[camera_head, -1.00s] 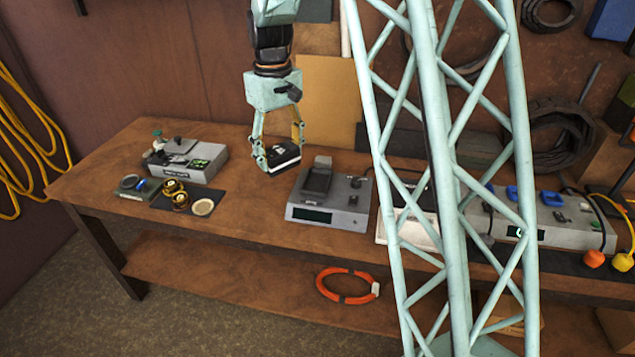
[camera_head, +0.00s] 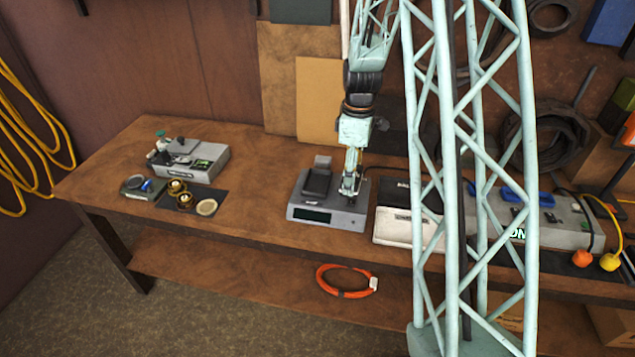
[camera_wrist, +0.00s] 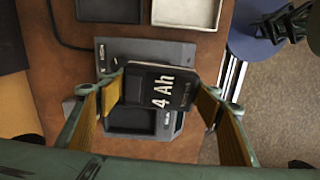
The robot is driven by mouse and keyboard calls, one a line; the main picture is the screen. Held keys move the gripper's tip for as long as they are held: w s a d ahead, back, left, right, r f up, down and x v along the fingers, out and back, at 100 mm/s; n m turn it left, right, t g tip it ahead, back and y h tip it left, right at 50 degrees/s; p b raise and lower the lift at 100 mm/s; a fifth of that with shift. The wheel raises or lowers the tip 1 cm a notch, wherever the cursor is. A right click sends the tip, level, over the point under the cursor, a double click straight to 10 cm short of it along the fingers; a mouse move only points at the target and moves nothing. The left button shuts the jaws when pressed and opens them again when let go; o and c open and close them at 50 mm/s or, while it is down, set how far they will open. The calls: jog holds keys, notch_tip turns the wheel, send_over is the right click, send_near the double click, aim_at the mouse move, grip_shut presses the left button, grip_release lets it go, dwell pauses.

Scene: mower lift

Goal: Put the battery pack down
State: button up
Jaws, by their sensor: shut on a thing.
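The battery pack (camera_wrist: 160,88), a dark block marked "4 Ah", is between the fingers of my gripper (camera_wrist: 157,98) in the wrist view. My gripper is shut on it. In the head view my gripper (camera_head: 349,190) points down over the right part of a grey bench unit (camera_head: 325,213) with a dark display. The pack is hard to make out there. In the wrist view a dark recess (camera_wrist: 130,121) of the unit shows beside and below the pack. I cannot tell whether the pack touches the unit.
A white box (camera_head: 405,226) is close on the right. Farther left are a grey device (camera_head: 190,160) and a dark mat with round parts (camera_head: 207,207). Bare wood (camera_head: 255,190) lies between.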

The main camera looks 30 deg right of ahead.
jog(key=shift+s+d+f+n, duration=0.35)
jog(key=shift+s+d, duration=0.25)
jog(key=shift+d, duration=0.25)
jog(key=w+a, duration=0.2)
jog(key=w, duration=0.2)
jog(key=w+a+f+p, duration=0.1)
jog(key=w+a, duration=0.1)
jog(key=w, duration=0.3)
jog(key=w+a, duration=0.2)
jog(key=w, duration=0.2)
jog(key=shift+w+a+f, duration=0.2)
jog(key=shift+w+a, duration=0.1)
jog(key=shift+a, duration=0.05)
jog(key=shift+w+a, duration=0.1)
jog(key=shift+w, duration=0.1)
jog(key=shift+w+a+f, duration=0.1)
jog(key=shift+w+f, duration=0.1)
jog(key=shift+f+p, duration=0.3)
jog(key=shift+f, duration=1.35)
jog(key=shift+f, duration=0.3)
